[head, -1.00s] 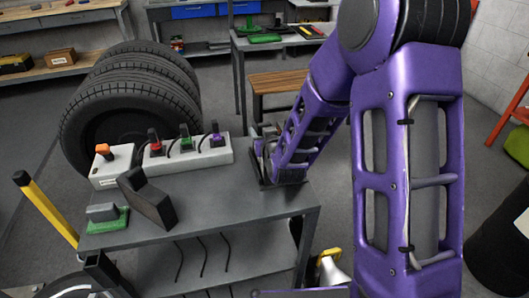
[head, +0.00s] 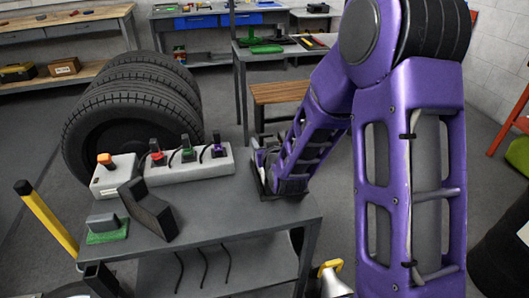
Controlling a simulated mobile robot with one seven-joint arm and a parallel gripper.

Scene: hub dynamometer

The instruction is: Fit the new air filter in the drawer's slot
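I cannot make out an air filter, a drawer or its slot for certain in the head view. My purple arm fills the right side, and its far link slants down to the right end of the grey workbench (head: 225,215). My gripper (head: 262,168) seems to be at the end of that link, by a dark tray-like base (head: 290,194) on the bench. It is small and partly hidden, so I cannot tell whether it is open or holds anything.
On the bench are a white box with coloured plugs (head: 190,165), a white box with an orange knob (head: 113,176), a dark angled block (head: 147,209) and a green-based grey block (head: 104,229). Tyres (head: 130,110) stand behind; a yellow post (head: 45,216) stands at left.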

